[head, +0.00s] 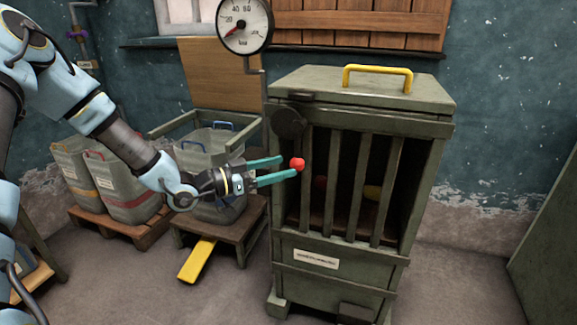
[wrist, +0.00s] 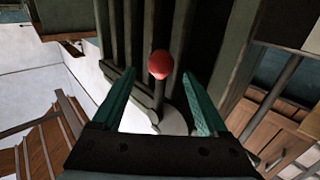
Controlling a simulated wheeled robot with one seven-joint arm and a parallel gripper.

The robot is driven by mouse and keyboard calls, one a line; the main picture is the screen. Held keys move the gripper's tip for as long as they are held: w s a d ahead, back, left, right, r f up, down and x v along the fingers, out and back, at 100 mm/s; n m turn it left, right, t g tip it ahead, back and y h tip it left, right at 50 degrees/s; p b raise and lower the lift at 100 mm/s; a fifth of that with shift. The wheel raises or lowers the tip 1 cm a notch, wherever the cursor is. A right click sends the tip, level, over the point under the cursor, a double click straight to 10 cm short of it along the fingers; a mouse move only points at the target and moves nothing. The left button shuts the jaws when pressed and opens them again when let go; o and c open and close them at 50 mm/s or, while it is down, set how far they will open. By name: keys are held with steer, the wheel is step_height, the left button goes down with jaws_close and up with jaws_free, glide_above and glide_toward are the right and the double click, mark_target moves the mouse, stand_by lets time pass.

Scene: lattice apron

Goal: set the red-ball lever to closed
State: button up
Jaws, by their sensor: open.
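The red ball (head: 297,164) of the lever sits at the front left of a green slatted cabinet (head: 345,265). In the wrist view the red ball (wrist: 160,64) tops a thin dark rod that rises from a round grey base (wrist: 172,122). My gripper (head: 285,170) is open, with teal fingers pointing at the lever. In the wrist view the ball lies between and just beyond the open fingertips (wrist: 160,85), and does not appear gripped. Most of the lever's rod is hidden in the head view.
The cabinet has vertical bars and a yellow handle (head: 378,70) on top. A gauge (head: 245,25) stands on a pipe behind it. Containers (head: 125,185) on wooden pallets stand at left. A yellow pedal-like bar (head: 197,260) juts out low. The floor at front right is clear.

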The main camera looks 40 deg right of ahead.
steer(key=shift+x, duration=1.4)
steer(key=shift+c, duration=0.2)
jaws_close()
